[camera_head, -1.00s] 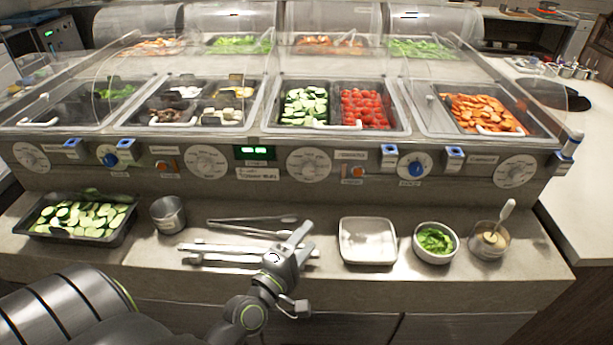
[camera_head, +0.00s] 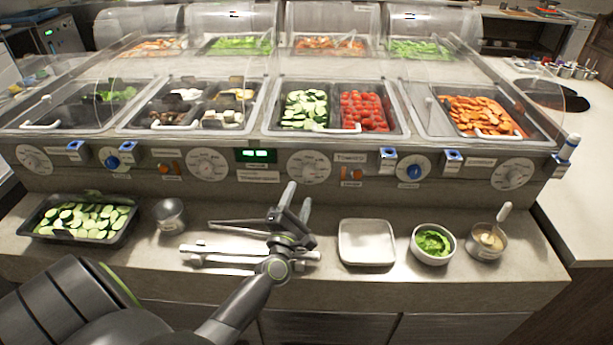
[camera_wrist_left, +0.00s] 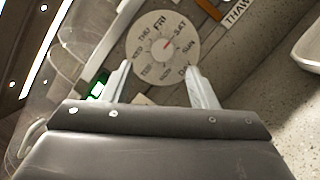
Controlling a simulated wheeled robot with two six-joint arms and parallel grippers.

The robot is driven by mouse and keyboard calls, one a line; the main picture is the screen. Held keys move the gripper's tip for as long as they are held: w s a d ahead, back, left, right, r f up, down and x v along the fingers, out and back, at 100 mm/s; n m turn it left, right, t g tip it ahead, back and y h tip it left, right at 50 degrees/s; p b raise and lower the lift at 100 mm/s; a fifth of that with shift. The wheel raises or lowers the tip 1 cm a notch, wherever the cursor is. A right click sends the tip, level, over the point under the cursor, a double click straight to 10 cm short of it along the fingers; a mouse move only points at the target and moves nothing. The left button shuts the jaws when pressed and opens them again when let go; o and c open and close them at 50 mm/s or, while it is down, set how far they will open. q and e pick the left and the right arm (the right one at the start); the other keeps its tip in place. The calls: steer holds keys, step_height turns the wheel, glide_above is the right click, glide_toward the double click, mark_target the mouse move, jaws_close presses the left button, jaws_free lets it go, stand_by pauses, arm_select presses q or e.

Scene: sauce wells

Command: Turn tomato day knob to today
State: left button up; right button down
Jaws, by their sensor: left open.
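The white round day knob (camera_head: 309,167) is on the front panel below the tomato pan (camera_head: 362,108). In the left wrist view the day dial (camera_wrist_left: 165,48) carries day names around its face, with FRI and SAT at the upper right. A short red mark on it points toward the upper right, near SAT. My left gripper (camera_head: 299,196) is open and empty, just below and in front of the knob. In the left wrist view its fingers (camera_wrist_left: 157,72) frame the dial's lower part, apparently without touching it. My right gripper is not in view.
A green-lit display (camera_head: 255,155) is left of the knob. Another white dial (camera_head: 207,164) and a blue knob (camera_head: 413,168) are on the same panel. Tongs (camera_head: 245,250), a white square tray (camera_head: 366,242) and a bowl of greens (camera_head: 433,243) are on the counter below.

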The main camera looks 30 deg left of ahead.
mark_target(308, 174)
arm_select(q)
steer(key=x, duration=0.7)
steer(key=shift+w+f+p, duration=0.25)
steer(key=shift+p, duration=0.05)
steer(key=c, duration=1)
